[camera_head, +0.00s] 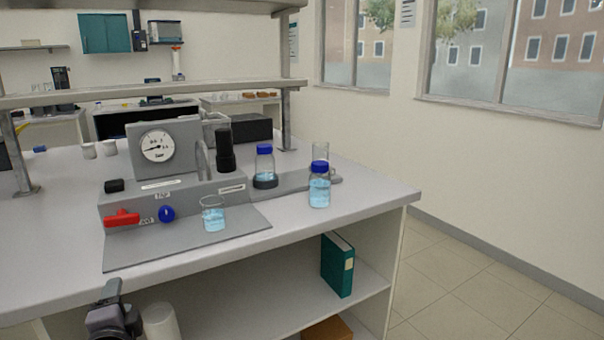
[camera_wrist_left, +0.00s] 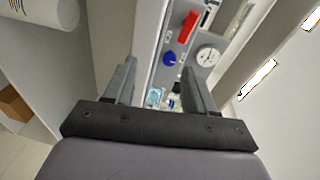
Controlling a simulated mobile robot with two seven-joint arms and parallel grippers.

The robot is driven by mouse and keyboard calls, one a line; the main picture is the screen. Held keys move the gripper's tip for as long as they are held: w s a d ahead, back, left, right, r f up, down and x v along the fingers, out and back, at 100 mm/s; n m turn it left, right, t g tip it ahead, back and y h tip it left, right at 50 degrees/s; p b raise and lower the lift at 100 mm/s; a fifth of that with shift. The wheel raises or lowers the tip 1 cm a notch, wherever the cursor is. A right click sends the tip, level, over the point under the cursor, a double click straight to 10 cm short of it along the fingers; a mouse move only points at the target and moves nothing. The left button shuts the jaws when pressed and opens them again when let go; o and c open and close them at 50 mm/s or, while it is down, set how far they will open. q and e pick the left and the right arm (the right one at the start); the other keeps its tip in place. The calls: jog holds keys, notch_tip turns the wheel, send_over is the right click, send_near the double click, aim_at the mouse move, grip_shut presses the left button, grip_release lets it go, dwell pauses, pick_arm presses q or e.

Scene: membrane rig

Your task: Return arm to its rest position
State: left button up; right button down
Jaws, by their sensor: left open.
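My left gripper (camera_head: 115,300) is low at the bottom left of the head view, in front of the bench's front edge. In the left wrist view its two fingers (camera_wrist_left: 160,88) stand apart with nothing between them. The membrane rig (camera_head: 180,190), a grey block with a round gauge (camera_head: 157,147), a red handle (camera_head: 122,218) and a blue knob (camera_head: 166,214), stands on the bench beyond it. The red handle (camera_wrist_left: 188,25) and blue knob (camera_wrist_left: 170,59) also show in the left wrist view. My right gripper is not in view.
A beaker with blue liquid (camera_head: 213,217) stands on the grey mat (camera_head: 130,257). Blue-capped bottles (camera_head: 264,165) (camera_head: 319,188) and a glass cylinder (camera_head: 320,155) stand to the right. Below the bench top (camera_head: 360,205), a shelf holds a green binder (camera_head: 338,266). Floor (camera_head: 470,280) at right is clear.

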pick_arm(q)
jog(key=s+d+f+n+g+h+p, duration=0.1)
jog(key=s+d+f+n+g+h, duration=0.1)
jog(key=s+d+f+n+h, duration=0.2)
jog(key=s+d+f+n+g+h+p, duration=0.2)
jog(key=s+d+f+n+h, duration=0.3)
jog(key=s+d+f, duration=0.6)
jog(key=s+f, duration=0.5)
jog(key=s, duration=0.4)
jog(key=shift+s+d+n+g, duration=0.15)
jog(key=shift+s+n+g, duration=0.05)
jog(key=shift+n+g, duration=0.2)
